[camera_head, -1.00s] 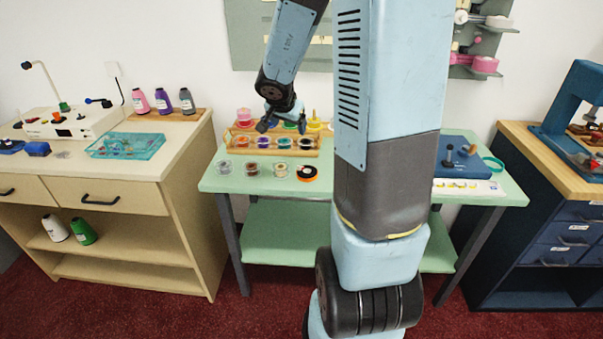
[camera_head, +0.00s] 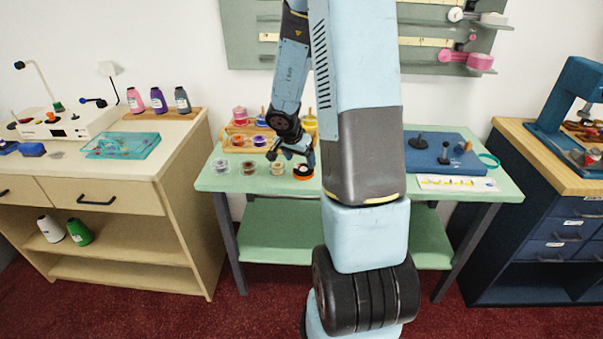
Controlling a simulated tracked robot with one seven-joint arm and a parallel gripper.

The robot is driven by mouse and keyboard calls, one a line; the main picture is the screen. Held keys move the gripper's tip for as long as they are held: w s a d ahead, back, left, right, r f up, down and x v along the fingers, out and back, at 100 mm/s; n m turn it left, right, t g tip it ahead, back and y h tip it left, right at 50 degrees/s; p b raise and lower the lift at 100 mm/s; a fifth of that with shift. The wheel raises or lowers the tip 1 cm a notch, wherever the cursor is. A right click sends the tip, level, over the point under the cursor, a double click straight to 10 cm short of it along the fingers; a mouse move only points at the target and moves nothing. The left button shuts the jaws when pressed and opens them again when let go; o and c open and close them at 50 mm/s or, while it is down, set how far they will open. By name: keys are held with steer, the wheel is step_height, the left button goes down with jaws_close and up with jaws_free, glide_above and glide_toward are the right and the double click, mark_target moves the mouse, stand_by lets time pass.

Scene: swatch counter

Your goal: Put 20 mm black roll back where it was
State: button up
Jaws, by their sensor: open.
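A black roll with an orange edge (camera_head: 303,173) lies on the front part of the green table (camera_head: 236,184), at the right end of a row of small rolls; its width is too small to read. My gripper (camera_head: 292,157) is open and points down just above and behind this roll, slightly to its left. I see nothing between the fingers, and I cannot tell if a finger touches the roll. A wooden rack (camera_head: 229,150) holding coloured rolls stands behind the row, its right part hidden by my arm.
A blue board with black knobs (camera_head: 440,158) and a white strip (camera_head: 457,184) lie on the table's right side. My arm hides the table's middle.

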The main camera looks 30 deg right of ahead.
mark_target(304, 168)
steer(key=shift+x, duration=2.75)
steer(key=shift+a, duration=0.1)
steer(key=c, duration=0.8)
steer(key=shift+w+r, duration=0.1)
steer(key=shift+r, duration=0.45)
step_height(304, 168, up, 2)
steer(key=shift+r, duration=0.1)
steer(key=s+d+r, duration=0.1)
steer(key=s+r, duration=0.8)
steer(key=s, duration=0.5)
steer(key=shift+r, duration=0.3)
